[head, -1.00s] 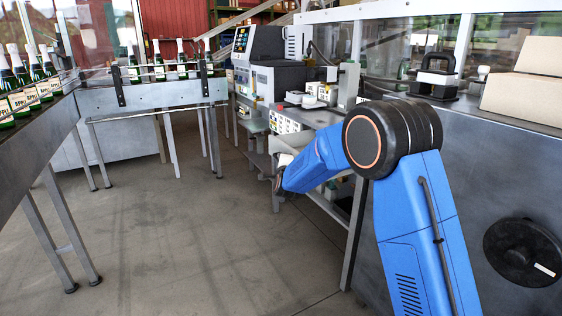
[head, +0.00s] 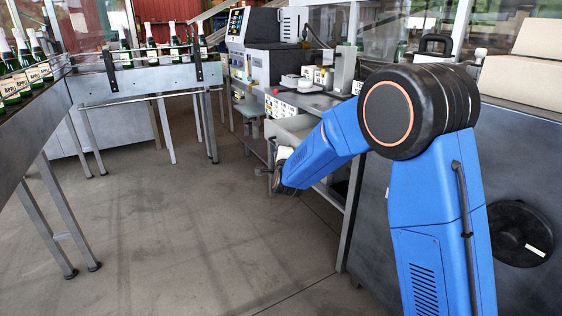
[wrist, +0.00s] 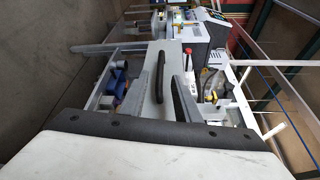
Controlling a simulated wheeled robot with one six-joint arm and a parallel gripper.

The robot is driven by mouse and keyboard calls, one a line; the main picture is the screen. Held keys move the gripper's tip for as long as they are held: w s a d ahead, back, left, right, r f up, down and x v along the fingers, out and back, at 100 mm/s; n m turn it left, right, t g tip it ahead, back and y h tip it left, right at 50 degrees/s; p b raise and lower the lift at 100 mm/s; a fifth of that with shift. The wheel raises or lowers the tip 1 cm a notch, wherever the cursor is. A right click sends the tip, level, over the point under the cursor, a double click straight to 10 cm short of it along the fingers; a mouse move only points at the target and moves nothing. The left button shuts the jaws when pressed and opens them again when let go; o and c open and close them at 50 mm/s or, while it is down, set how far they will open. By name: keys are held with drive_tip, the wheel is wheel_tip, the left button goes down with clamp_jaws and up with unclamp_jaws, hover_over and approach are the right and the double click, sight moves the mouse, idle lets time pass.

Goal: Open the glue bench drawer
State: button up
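The glue bench drawer front (wrist: 156,101) is a pale grey panel with a black bar handle (wrist: 161,75) in the wrist view. The handle shows between and beyond the two grey fingers of my gripper (wrist: 161,88). The fingers stand apart, one on each side of it, and I see no contact with it. In the head view my gripper's end (head: 276,172) is low in front of the glue bench (head: 315,103), mostly hidden by my blue forearm. A pale panel (head: 290,128) below the bench top is partly covered by my arm. I cannot tell how far the drawer stands out.
A grey cabinet with a black round dial (head: 520,233) stands at the right, with cartons (head: 525,75) on top. A machine with a screen (head: 255,40) is at the back. A conveyor with bottles (head: 35,75) runs along the left. The floor (head: 190,220) between is clear.

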drive_tip(key=s+d, duration=0.1)
drive_tip(key=s, duration=0.7)
drive_tip(key=shift+s+r, duration=0.35)
drive_tip(key=shift+d, duration=0.2)
drive_tip(key=s+d+r+n+g, duration=0.25)
drive_tip(key=s+d+n, duration=0.25)
drive_tip(key=s+d, duration=0.25)
drive_tip(key=s+d+r+n+g, duration=0.25)
drive_tip(key=s+d+n, duration=0.25)
drive_tip(key=s+d, duration=0.3)
drive_tip(key=s+d+f+n+g, duration=0.2)
drive_tip(key=s+d+n, duration=0.1)
drive_tip(key=s, duration=0.8)
drive_tip(key=s+d+f+n+g+h, duration=0.1)
drive_tip(key=s+d, duration=0.5)
drive_tip(key=s, duration=0.6)
drive_tip(key=s+d+f+n+g+h, duration=0.1)
drive_tip(key=s+d+f+n+g, duration=0.2)
drive_tip(key=s, duration=0.8)
drive_tip(key=shift+s+d+n+g, duration=0.15)
drive_tip(key=shift+d+n+g, duration=0.35)
drive_tip(key=shift+d+n, duration=0.5)
drive_tip(key=shift+d, duration=0.15)
